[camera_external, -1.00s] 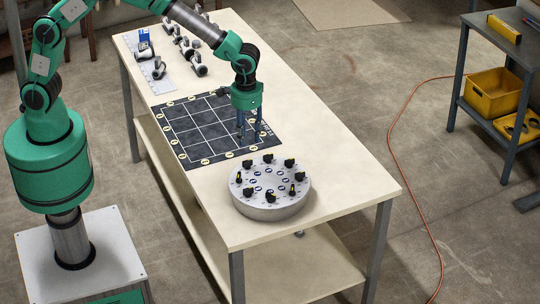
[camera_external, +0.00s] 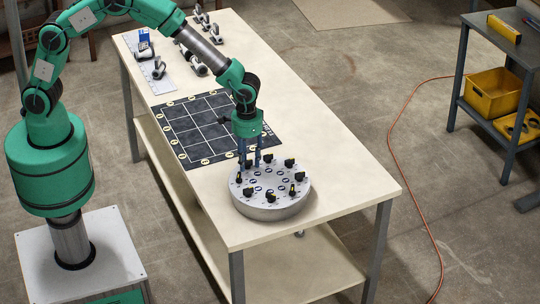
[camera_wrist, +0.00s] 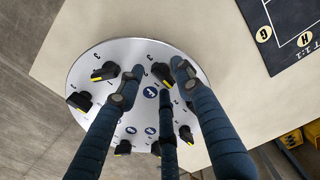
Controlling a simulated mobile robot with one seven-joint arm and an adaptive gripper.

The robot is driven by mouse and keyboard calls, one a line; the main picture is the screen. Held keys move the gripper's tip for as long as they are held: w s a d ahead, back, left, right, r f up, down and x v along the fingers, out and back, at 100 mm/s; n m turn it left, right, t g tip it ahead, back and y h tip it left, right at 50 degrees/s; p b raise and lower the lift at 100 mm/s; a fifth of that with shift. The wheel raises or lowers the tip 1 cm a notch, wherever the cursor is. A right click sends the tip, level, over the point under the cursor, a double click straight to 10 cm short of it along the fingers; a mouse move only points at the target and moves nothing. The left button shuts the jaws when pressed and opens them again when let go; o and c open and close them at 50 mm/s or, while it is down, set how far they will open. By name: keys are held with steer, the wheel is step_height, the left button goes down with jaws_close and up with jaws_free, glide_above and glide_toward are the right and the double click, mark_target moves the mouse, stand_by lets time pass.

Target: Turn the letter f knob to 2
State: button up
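The round grey-white dial plate (camera_external: 270,209) sits on the near end of the table, with several black pointer knobs in a ring and blue discs inside the ring. My gripper (camera_external: 250,163) hangs fingers-down over the plate's far left edge. In the wrist view my gripper (camera_wrist: 153,78) has its blue fingers apart, with a black knob (camera_wrist: 162,72) between the fingertips; I cannot tell whether they touch it. Another knob (camera_wrist: 105,71) stands just left of the fingers. The letters are too small to read, so I cannot tell which knob is f. Fingers hide part of the plate.
A dark gridded mat (camera_external: 190,135) lies on the table (camera_external: 335,185) behind the plate. Several pipe fittings (camera_external: 194,66) stand at the far end. The table's right side is clear. A shelf with a yellow bin (camera_external: 493,92) stands apart at the right.

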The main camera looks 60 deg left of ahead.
steer(key=shift+c, duration=0.5)
jaws_close()
